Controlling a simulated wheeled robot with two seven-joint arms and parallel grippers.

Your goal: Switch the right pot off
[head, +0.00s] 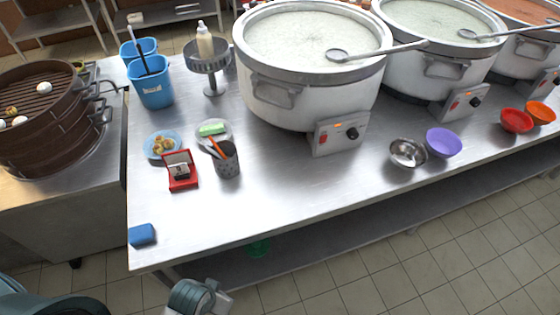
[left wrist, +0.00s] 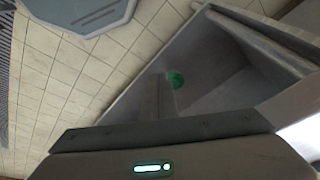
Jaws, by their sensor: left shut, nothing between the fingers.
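The right pot (head: 527,62), with orange-red contents, is cut by the right edge of the head view. Its control box (head: 544,83) shows only in part; its knob is hard to make out. The middle pot (head: 425,70) has a control box (head: 459,103) with a dark knob and small red lamps. The left pot (head: 270,90) has a control box (head: 340,134) with a dark knob and a lit orange lamp. My left gripper (head: 197,298) is low, in front of the table's front edge, far from the pots. It is shut and empty. My right gripper is out of view.
The steel table (head: 300,190) has free room at its front. A metal bowl (head: 408,152), purple bowl (head: 444,142), red bowl (head: 516,120) and orange bowl (head: 541,112) stand before the pots. Ladles (head: 385,49) rest across pots. A pencil cup (head: 226,160) stands left.

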